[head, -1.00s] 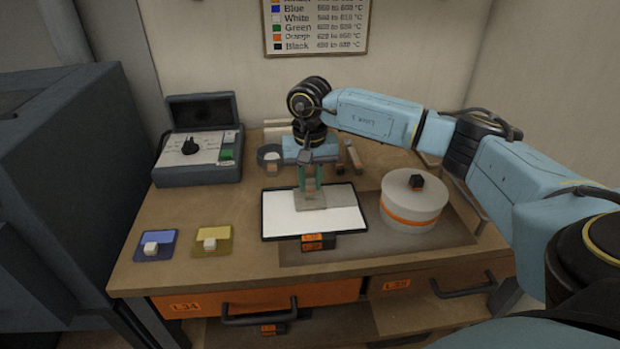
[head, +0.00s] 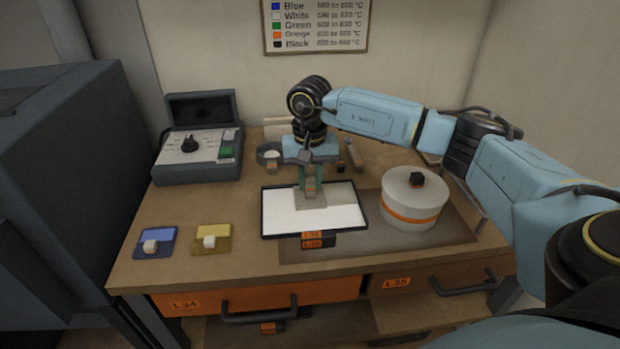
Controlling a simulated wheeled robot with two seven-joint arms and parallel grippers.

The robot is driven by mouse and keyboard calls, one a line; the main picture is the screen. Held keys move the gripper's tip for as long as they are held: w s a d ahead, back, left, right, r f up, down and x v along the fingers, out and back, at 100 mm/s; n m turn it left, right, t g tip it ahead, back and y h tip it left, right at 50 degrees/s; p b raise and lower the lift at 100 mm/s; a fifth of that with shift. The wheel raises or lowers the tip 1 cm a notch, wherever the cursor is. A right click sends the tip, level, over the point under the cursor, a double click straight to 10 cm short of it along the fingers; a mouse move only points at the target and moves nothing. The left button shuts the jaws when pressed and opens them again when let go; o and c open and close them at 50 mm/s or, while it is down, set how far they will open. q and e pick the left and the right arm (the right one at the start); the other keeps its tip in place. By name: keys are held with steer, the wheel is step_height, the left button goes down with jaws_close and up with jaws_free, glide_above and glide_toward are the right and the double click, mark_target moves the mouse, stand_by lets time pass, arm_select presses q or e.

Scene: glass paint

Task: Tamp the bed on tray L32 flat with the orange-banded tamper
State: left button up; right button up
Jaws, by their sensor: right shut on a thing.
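Tray L32 (head: 265,212) is a dark-rimmed tray in the middle of the bench, filled with a smooth-looking white bed (head: 335,218). Orange labels show at its front edge, too small to read surely. My right gripper (head: 311,188) reaches down over the tray's back half. It is shut on the orange-banded tamper (head: 311,201), whose flat grey plate is over the bed. I cannot tell whether the plate touches the bed. The fingers hide most of the tamper's handle. My left gripper is out of view.
A white drum (head: 409,205) with an orange band and dark knob stands right of the tray. Blue (head: 170,237) and yellow (head: 226,232) squares with white cubes lie left. A control box (head: 195,170) stands at back left. Small items lie behind my gripper.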

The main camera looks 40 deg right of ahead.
stand_by(0.3)
steer(key=shift+r+p, duration=0.8)
steer(key=shift+r, duration=0.3)
steer(key=shift+d, duration=0.1)
steer(key=shift+s+d, duration=0.55)
steer(key=shift+d, duration=0.3)
steer(key=shift+s+d, duration=0.55)
steer(key=shift+d, duration=0.35)
steer(key=shift+s+d, duration=0.55)
steer(key=shift+d, duration=0.3)
steer(key=shift+f, duration=0.15)
steer(key=shift+f+b, duration=0.75)
steer(key=shift+f, duration=0.25)
